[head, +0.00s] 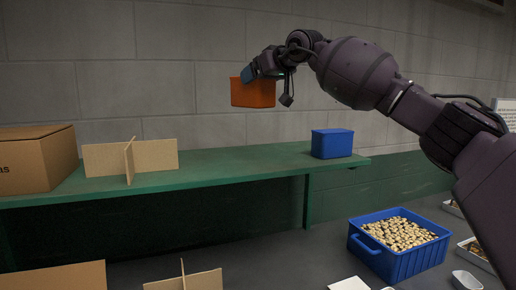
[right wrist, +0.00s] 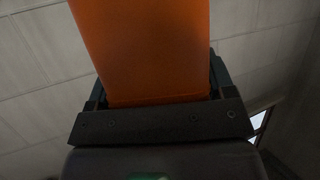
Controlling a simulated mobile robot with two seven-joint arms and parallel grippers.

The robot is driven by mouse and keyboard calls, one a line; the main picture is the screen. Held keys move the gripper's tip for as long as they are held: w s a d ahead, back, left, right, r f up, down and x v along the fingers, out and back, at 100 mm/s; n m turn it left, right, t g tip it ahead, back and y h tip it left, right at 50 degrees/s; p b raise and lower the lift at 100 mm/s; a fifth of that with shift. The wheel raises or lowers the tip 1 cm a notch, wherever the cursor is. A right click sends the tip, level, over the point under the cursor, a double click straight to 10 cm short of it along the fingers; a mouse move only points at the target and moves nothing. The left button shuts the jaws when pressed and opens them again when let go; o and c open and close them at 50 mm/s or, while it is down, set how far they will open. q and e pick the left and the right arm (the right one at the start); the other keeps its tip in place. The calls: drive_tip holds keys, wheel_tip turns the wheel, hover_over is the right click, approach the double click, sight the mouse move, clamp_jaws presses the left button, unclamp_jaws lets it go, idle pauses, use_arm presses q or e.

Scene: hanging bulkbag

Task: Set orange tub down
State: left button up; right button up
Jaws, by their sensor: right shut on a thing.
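The orange tub (head: 252,95) is held in the air above the green shelf (head: 225,166), in front of the grey block wall. My right gripper (head: 263,75) is shut on the tub near its upper right part. In the right wrist view the tub's orange side (right wrist: 145,50) fills the space between the fingers of the gripper (right wrist: 160,85). A clear gap shows between the tub's bottom and the shelf in the head view. My left gripper is not in either view.
A blue tub (head: 332,144) stands at the shelf's right end. A cardboard box (head: 35,160) and a cardboard divider (head: 130,160) are on its left. The shelf between divider and blue tub is bare. Below right is a blue crate (head: 400,262) of small pale pieces.

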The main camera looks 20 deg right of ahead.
sight(258, 95)
drive_tip(key=f+b, duration=0.1)
drive_tip(key=w+f+b, duration=0.1)
drive_tip(key=f, duration=0.1)
drive_tip(key=shift+f+b, duration=0.15)
drive_tip(key=shift+b, duration=0.2)
drive_tip(key=shift+s+a+f, duration=0.1)
drive_tip(key=shift+s+f, duration=0.05)
drive_tip(key=shift+f+b, duration=0.55)
drive_tip(key=shift+f, duration=0.15)
drive_tip(key=f+b, duration=0.3)
drive_tip(key=f, duration=0.8)
drive_tip(key=shift+d+f+b, duration=0.1)
drive_tip(key=shift+d+b, duration=0.1)
drive_tip(key=shift+b, duration=0.15)
drive_tip(key=shift+f, duration=0.3)
drive_tip(key=shift+s+r, duration=0.1)
drive_tip(key=shift+r, duration=0.1)
drive_tip(key=o, duration=1.3)
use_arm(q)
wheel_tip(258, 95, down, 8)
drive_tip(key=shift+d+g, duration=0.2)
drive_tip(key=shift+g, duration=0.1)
